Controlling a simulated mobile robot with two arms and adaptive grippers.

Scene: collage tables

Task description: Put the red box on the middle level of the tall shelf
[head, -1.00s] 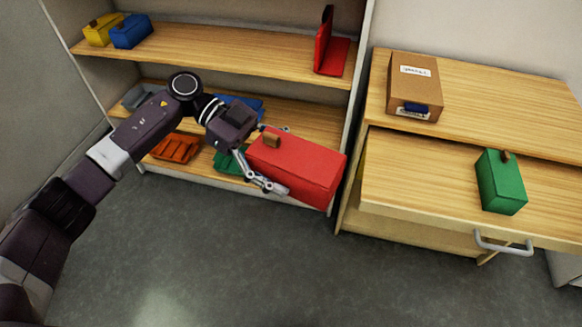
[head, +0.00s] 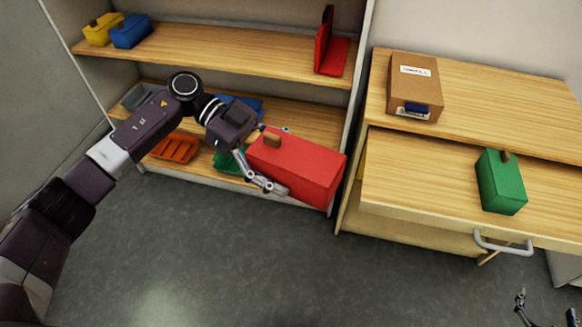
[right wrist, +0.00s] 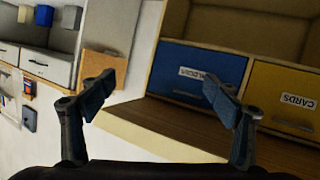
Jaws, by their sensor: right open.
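The red box (head: 305,170), with a small brown tab on top, is in front of the lower visible level of the tall shelf (head: 220,45) in the head view. My left gripper (head: 274,158) has its fingers on two sides of the red box and is shut on it. The box hides part of the shelf's lower right. My right gripper (head: 547,308) shows only its fingertips at the lower right corner. In the right wrist view it is open and empty (right wrist: 150,95).
The shelf's upper visible board holds yellow (head: 102,30) and blue (head: 130,32) boxes and a red bookend-like piece (head: 331,50), with free room between. Trays (head: 175,148) sit lower. A cabinet (head: 470,95) at right bears a carton (head: 414,85) and a green box (head: 500,181).

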